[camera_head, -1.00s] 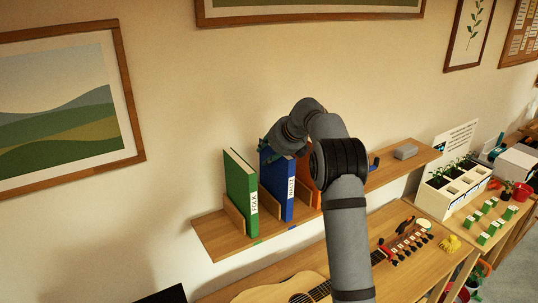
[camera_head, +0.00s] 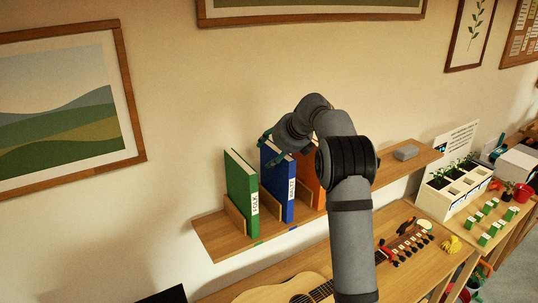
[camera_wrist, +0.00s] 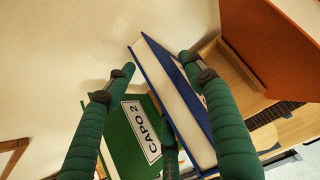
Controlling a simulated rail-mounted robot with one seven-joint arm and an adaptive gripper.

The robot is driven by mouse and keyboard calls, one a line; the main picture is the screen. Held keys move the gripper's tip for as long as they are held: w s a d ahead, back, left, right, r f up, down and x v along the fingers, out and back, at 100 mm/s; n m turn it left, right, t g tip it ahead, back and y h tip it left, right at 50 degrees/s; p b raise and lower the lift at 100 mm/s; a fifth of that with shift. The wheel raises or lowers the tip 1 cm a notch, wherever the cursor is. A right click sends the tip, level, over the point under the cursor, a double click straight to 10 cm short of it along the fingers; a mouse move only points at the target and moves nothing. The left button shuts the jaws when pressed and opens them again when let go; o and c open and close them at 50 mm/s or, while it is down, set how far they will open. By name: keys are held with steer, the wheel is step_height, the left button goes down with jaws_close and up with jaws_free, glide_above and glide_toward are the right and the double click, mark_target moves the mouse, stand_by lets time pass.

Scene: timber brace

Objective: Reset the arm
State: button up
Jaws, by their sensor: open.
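My gripper (camera_wrist: 157,64) is open, with green ribbed fingers. In the wrist view its two upper fingertips are apart, with the top of a blue book (camera_wrist: 172,93) between and below them. A third finger shows lower down. Whether any finger touches the book cannot be told. In the head view my gripper (camera_head: 267,147) is over the top of the blue book (camera_head: 269,180), partly hidden by my wrist. The blue book stands upright on the wall shelf (camera_head: 215,240).
A green book (camera_head: 240,187) stands left of the blue one, an orange book (camera_head: 304,175) right of it. The green cover (camera_wrist: 117,140) bears a "CAPO 2" label. A guitar (camera_head: 300,288) lies below.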

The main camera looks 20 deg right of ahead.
steer(key=v, duration=0.9)
steer(key=shift+s+d+r, duration=0.1)
steer(key=shift+s+r, duration=0.05)
steer(key=shift+r, duration=0.1)
steer(key=x, duration=1.2)
steer(key=shift+f, duration=0.2)
steer(key=shift+s+r, duration=0.15)
steer(key=shift+s, duration=0.55)
steer(key=shift+s+r, duration=0.15)
steer(key=shift+s, duration=0.55)
steer(key=shift+w+f, duration=0.1)
steer(key=shift+w, duration=0.1)
